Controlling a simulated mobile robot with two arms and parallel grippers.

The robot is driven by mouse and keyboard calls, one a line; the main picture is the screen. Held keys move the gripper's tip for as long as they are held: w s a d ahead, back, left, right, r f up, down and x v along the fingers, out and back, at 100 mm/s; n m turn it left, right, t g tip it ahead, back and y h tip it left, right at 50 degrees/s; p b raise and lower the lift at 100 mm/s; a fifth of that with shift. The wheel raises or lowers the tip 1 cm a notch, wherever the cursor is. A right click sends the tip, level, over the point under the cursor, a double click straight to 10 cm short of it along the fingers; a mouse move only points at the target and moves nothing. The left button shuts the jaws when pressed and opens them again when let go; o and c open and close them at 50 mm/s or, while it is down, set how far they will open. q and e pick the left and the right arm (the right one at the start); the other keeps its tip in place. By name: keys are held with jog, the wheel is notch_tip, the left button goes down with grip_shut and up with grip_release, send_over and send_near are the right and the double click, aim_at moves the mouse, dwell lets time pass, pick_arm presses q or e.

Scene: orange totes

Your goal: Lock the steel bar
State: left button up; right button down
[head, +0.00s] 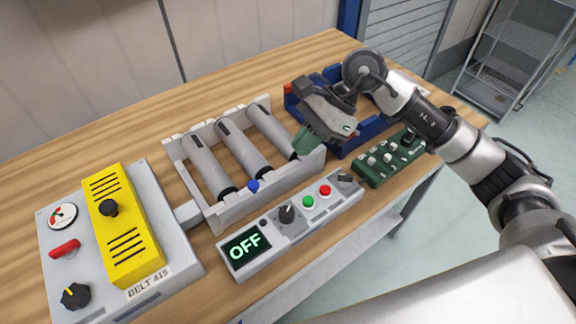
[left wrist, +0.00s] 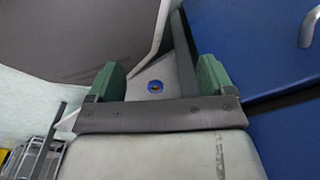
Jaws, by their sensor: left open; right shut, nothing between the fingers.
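A grey frame (head: 268,186) on the wooden table holds three grey rollers (head: 250,146) with dark end caps, and a blue knob (head: 253,186) sits on its front rail. I cannot tell which part is the steel bar. My right gripper (head: 302,146) is shut and empty, its green fingers pointing down at the frame's right end; I cannot tell whether they touch it. It hides part of a blue fixture (head: 372,130) behind. My left gripper (left wrist: 161,70) shows only in the left wrist view, where its green fingers are apart with nothing between them.
A control panel (head: 291,214) with a screen reading OFF lies in front of the frame. A green block with knobs (head: 388,160) is to its right. Bare wood (head: 150,128) lies behind.

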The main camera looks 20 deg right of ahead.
pick_arm(q)
jog(key=shift+a+f+b, duration=0.35)
jog(key=shift+a+f, duration=0.1)
jog(key=shift+f, duration=0.2)
pick_arm(e)
jog(key=shift+a+r+v, duration=0.15)
jog(key=shift+v, duration=0.95)
jog(key=shift+a+r+v, duration=0.15)
jog(key=shift+a+v, duration=0.05)
jog(key=shift+v, duration=0.95)
